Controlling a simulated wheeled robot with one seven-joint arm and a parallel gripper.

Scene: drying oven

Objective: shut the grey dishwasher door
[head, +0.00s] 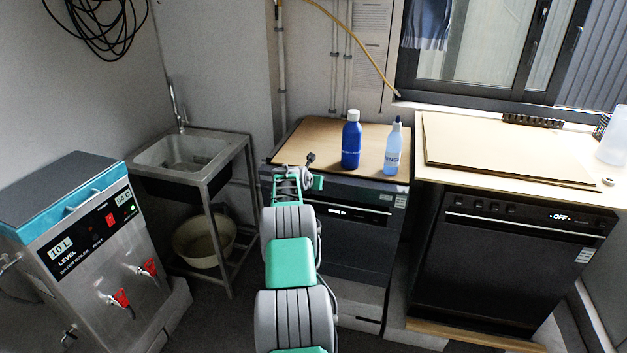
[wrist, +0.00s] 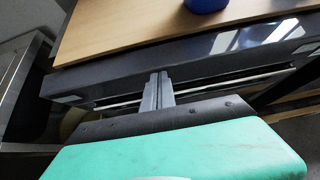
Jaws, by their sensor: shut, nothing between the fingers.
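The grey dishwasher (head: 365,240) stands under a wooden top in the middle of the head view, its display strip lit. Its dark door front (head: 350,245) looks upright and nearly flush; I cannot tell whether a small gap is left. In the wrist view the dark upper front (wrist: 120,78) crosses the picture, with a pale strip below it. My gripper (wrist: 159,78) is shut and empty, its fingertips right in front of this upper front. I cannot tell whether they touch it. In the head view my arm covers the dishwasher's left side.
A blue bottle (head: 351,140) and a light-blue bottle (head: 392,150) stand on the wooden top (head: 310,140). A black dishwasher (head: 500,260) stands to the right under a pale counter. A sink (head: 185,150) and a water boiler (head: 100,250) stand to the left.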

